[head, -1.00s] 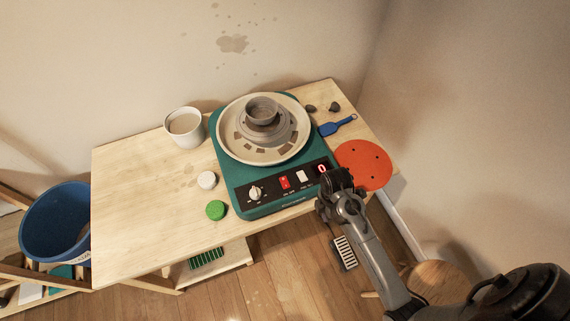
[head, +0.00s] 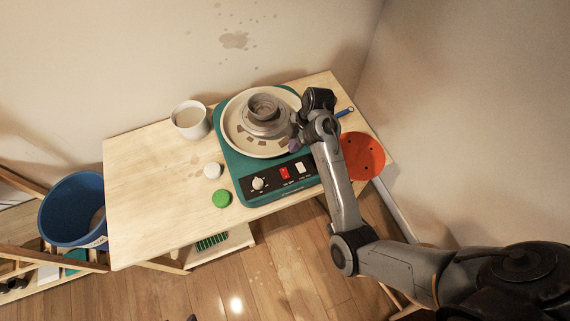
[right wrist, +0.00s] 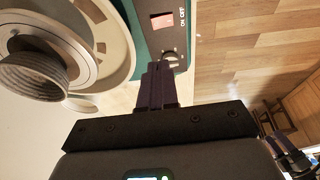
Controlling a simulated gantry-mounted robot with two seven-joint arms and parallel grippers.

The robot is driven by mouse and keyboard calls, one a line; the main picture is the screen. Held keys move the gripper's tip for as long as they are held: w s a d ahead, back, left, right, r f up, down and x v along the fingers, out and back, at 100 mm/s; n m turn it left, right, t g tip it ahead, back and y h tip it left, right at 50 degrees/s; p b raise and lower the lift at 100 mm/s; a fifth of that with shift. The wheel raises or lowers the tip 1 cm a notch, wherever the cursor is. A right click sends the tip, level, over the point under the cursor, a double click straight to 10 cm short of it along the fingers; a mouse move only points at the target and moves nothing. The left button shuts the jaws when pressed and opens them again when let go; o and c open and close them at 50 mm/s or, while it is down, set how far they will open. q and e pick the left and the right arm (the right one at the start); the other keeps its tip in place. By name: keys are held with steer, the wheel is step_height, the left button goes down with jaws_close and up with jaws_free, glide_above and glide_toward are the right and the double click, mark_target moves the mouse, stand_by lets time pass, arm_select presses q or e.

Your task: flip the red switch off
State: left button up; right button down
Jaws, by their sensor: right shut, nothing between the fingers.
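My right gripper (head: 295,146) is over the wheel's right side, behind the panel and apart from the red switch. Its dark fingers (right wrist: 158,68) are shut and empty. The switch's tilt is too small to read. My left gripper is not in view.
A round clay-colored pot (head: 263,105) sits on the wheel's pan. The table's left part is clear.

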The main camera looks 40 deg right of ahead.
steer(key=b, duration=0.1)
glide_above(282, 171)
steer(key=f, duration=0.7)
steer(key=d+f, duration=0.1)
steer(key=f, duration=0.3)
steer(key=shift+s+f, duration=0.3)
steer(key=shift+f, duration=0.05)
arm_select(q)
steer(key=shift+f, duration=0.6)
arm_select(e)
steer(key=shift+w+f, duration=0.15)
steer(key=shift+f, duration=0.8)
